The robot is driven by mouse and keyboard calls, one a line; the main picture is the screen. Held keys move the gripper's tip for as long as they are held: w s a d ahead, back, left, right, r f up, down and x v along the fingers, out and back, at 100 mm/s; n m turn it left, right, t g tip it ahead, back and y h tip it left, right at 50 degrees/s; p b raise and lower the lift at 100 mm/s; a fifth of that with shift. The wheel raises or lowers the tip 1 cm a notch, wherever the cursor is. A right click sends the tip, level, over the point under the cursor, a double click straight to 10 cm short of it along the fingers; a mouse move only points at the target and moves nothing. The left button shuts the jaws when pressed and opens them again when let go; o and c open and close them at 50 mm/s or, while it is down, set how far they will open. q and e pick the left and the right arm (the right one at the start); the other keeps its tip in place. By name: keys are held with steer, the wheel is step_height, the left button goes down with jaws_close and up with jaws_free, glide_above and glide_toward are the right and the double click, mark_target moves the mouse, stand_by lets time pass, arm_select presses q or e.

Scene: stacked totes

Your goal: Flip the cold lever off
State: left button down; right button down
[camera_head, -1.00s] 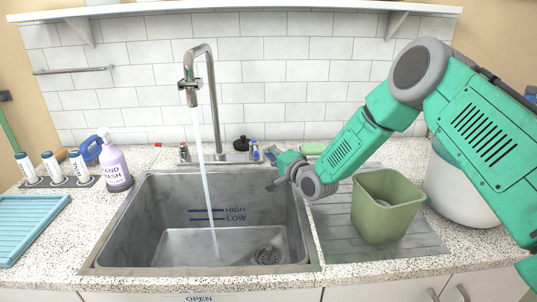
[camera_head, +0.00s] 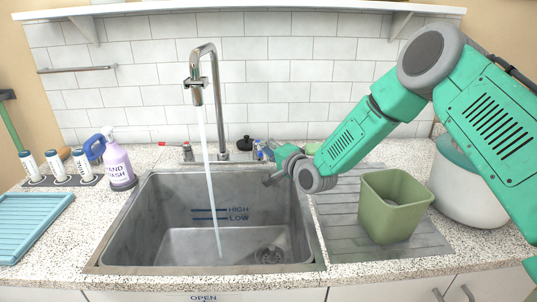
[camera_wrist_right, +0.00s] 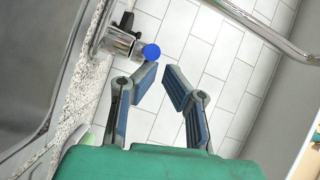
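The cold lever (camera_head: 259,149) with its blue end stands behind the sink, right of the faucet (camera_head: 214,100). Water runs from the faucet into the sink. In the right wrist view the lever's round blue end (camera_wrist_right: 151,52) sits just beyond the left fingertip, on a metal valve body (camera_wrist_right: 120,42). I cannot tell if they touch. My right gripper (camera_head: 272,175) is over the sink's back right corner, close in front of the cold lever. In the wrist view its fingers (camera_wrist_right: 162,76) are apart with nothing between them. My left gripper is not in view.
The grey sink (camera_head: 125,225) lies in front of the lever. A green bin (camera_head: 390,220) stands on the drainboard at right, below my right arm. A second lever (camera_head: 187,151) is left of the faucet.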

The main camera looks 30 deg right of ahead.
step_height(320, 180, up, 8)
steer(key=shift+a+r, duration=0.15)
stand_by(0.6)
